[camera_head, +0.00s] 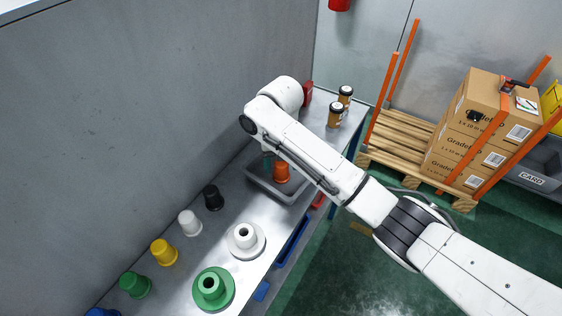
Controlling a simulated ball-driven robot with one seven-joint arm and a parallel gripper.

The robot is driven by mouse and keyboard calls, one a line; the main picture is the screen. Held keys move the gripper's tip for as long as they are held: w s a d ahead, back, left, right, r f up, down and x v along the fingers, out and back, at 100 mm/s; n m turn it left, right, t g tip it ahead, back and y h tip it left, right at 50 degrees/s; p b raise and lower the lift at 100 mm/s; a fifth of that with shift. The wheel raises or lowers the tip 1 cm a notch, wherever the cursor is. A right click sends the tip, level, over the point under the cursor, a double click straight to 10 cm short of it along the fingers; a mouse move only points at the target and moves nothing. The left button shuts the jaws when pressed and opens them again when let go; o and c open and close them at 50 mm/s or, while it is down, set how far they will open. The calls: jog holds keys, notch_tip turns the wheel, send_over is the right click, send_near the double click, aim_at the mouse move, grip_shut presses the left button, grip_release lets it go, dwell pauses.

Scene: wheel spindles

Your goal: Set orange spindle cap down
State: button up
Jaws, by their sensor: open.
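The orange spindle cap (282,172) is in the grey tray (262,186) on the metal bench. It shows beside my white arm, which passes over the tray and hides part of it. My gripper is hidden behind my arm, so its jaws and their distance from the cap cannot be seen. A small dark teal shape (267,160) shows just left of the orange cap; I cannot tell what it is.
Black (213,197), white (190,222), yellow (163,252) and green (135,285) caps line the wall side. White (246,239) and green (213,289) flanged spindles stand nearer the front edge. Two cups (336,115) stand beyond my arm. A pallet with boxes (478,125) is at right.

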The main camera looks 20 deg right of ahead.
notch_tip(320, 180, up, 12)
jog(key=p, duration=0.1)
jog(key=shift+r, duration=0.2)
dwell(0.4)
